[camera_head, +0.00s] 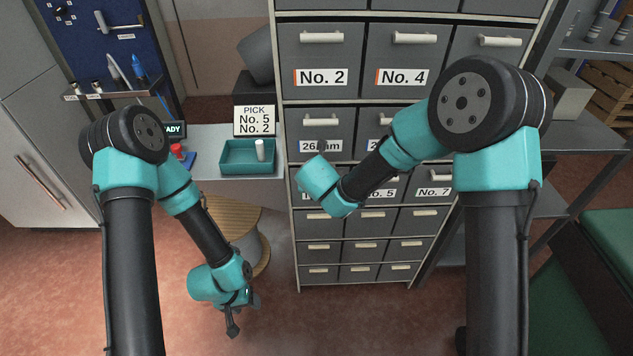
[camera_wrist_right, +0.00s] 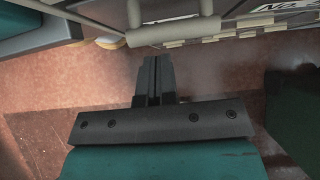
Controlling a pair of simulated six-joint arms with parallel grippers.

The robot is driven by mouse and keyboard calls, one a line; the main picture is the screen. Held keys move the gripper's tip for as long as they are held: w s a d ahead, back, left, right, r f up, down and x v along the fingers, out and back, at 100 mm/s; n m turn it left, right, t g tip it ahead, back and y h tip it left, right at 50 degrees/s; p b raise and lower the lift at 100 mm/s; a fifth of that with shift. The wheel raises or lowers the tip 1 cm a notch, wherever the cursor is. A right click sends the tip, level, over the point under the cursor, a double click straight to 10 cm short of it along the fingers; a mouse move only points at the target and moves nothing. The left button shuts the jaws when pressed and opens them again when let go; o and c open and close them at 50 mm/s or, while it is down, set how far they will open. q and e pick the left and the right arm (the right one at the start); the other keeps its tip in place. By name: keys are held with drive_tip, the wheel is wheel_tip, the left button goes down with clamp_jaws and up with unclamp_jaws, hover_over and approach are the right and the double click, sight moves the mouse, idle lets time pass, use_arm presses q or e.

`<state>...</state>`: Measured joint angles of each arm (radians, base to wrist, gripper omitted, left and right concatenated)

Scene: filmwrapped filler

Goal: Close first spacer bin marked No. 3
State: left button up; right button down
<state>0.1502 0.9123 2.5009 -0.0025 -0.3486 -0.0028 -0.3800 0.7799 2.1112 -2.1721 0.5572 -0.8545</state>
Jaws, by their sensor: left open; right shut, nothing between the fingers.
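The grey drawer cabinet (camera_head: 290,235) stands in the middle of the head view. No label reading No. 3 shows clearly there. The left bin of the No. 5 and No. 7 row has its label mostly hidden behind my right wrist, and I cannot tell how far out it sits. My right gripper (camera_head: 321,147) is by the 26 mm bin (camera_head: 343,122). In the right wrist view its fingers (camera_wrist_right: 153,65) are shut and empty, near a pale bin handle (camera_wrist_right: 172,32); contact is unclear. My left gripper (camera_head: 232,322) hangs open and empty, low left of the cabinet.
A teal tray (camera_head: 232,169) with a white cylinder (camera_head: 260,149) lies on the counter left of the cabinet, below a sign reading PICK No. 5 No. 2 (camera_head: 254,121). A metal shelf (camera_head: 578,134) is at right.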

drive_tip(key=v, duration=1.1)
drive_tip(key=shift+s, duration=0.4)
drive_tip(key=shift+d+r, duration=0.1)
drive_tip(key=s+d+f+n+g+y, duration=0.1)
drive_tip(key=s+d+f+n+g, duration=0.1)
drive_tip(key=s+d+f+n, duration=0.4)
drive_tip(key=s+d+f+n+g+y, duration=0.1)
drive_tip(key=s+d+f+n+g, duration=0.1)
drive_tip(key=s+d+f+n, duration=0.5)
drive_tip(key=s+d+f+n+g+y, duration=0.1)
drive_tip(key=s+d+f+n+g, duration=0.2)
drive_tip(key=d+f+n, duration=0.9)
drive_tip(key=s+f+n, duration=0.3)
drive_tip(key=f+n, duration=0.3)
drive_tip(key=n, duration=0.2)
drive_tip(key=shift+d+f, duration=0.25)
drive_tip(key=shift+f, duration=0.1)
drive_tip(key=shift+s, duration=0.15)
